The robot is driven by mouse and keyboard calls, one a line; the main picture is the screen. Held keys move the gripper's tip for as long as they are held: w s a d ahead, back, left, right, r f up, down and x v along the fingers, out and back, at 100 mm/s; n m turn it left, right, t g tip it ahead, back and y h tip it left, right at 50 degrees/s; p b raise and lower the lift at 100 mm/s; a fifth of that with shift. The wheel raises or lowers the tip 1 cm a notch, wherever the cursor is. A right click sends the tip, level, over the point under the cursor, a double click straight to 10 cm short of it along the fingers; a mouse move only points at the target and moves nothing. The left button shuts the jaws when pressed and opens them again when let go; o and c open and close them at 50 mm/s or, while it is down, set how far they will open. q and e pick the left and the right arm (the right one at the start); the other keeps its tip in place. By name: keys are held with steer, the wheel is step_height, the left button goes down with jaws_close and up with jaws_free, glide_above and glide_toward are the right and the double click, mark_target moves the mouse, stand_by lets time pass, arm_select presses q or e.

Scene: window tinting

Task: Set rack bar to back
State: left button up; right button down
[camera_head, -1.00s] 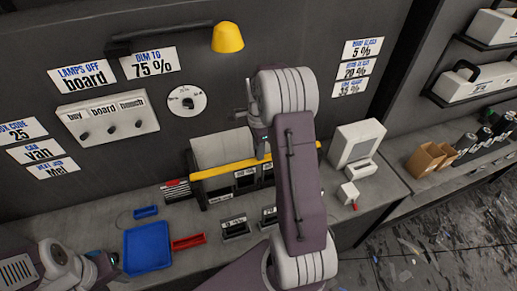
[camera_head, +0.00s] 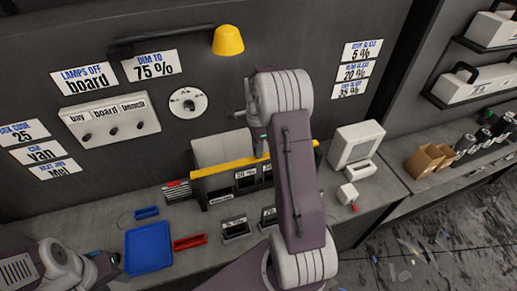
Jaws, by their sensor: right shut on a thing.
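The rack bar (camera_head: 225,168) is a long yellow bar across the rack (camera_head: 203,195) on the bench, in the middle of the head view. A pale sheet or panel (camera_head: 222,148) stands upright behind it. My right gripper (camera_head: 262,153) points down at the bar and is shut on it; its fingertips are small and partly hard to make out. My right arm hides the right part of the rack, but the bar's right end shows past it. My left gripper (camera_head: 112,264) is at the lower left, away from the rack; its jaws are unclear.
A blue tray (camera_head: 148,248) and a red tray (camera_head: 190,242) lie on the bench left of my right arm. Small labelled blocks (camera_head: 235,228) stand in front of the rack. A white device (camera_head: 355,145) stands to the right. A yellow lamp (camera_head: 228,40) hangs above.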

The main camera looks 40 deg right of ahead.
steer(key=w+d+p, duration=0.2)
steer(key=w+p, duration=0.1)
steer(key=w, duration=0.4)
steer(key=shift+d+r+p, duration=0.15)
steer(key=shift+d+p, duration=0.05)
steer(key=shift+p, duration=0.15)
steer(key=c, duration=1.2)
jaws_free()
steer(key=shift+o, duration=0.4)
steer(key=shift+d, duration=0.1)
